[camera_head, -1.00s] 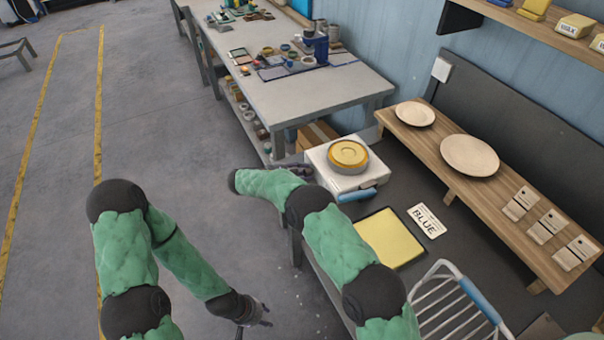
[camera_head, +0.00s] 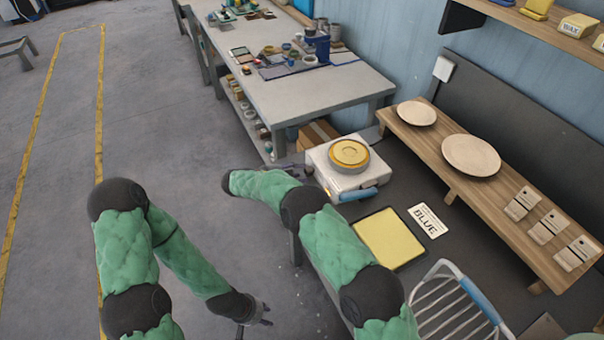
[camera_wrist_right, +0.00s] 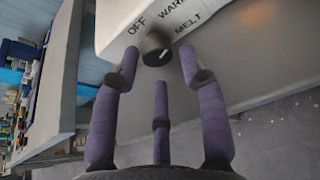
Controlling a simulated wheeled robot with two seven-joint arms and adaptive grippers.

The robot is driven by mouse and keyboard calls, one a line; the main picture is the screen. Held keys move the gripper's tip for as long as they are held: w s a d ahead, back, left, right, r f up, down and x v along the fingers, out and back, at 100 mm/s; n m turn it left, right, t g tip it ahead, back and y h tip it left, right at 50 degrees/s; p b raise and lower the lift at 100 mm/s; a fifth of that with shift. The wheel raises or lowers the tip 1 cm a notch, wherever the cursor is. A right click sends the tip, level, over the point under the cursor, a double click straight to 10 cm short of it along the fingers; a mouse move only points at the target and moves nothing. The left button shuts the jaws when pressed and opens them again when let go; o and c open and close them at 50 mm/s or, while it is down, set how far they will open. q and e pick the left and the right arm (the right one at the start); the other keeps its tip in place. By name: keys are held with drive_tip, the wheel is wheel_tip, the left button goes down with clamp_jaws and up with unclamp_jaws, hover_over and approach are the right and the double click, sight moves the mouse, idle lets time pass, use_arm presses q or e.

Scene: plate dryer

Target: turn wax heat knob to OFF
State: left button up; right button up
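The wax heater is a white box (camera_head: 342,182) with a round yellow wax pot (camera_head: 348,153) on top. In the right wrist view its dark round knob (camera_wrist_right: 153,45) sits on the white front, beside the labels OFF, WARM and MELT. The knob's white mark points up and right, roughly toward MELT. My right gripper (camera_wrist_right: 160,66) is open, with its purple fingers spread around the knob. Gaps show on both sides, so I see no clear grip. In the head view this gripper is mostly hidden. My left gripper (camera_head: 259,314) hangs low over the floor; its finger state is unclear.
A wooden shelf (camera_head: 440,150) with plates stands behind. A cluttered grey table (camera_head: 320,98) is at the back.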

drive_tip(key=v, duration=1)
drive_tip(key=shift+r, duration=0.1)
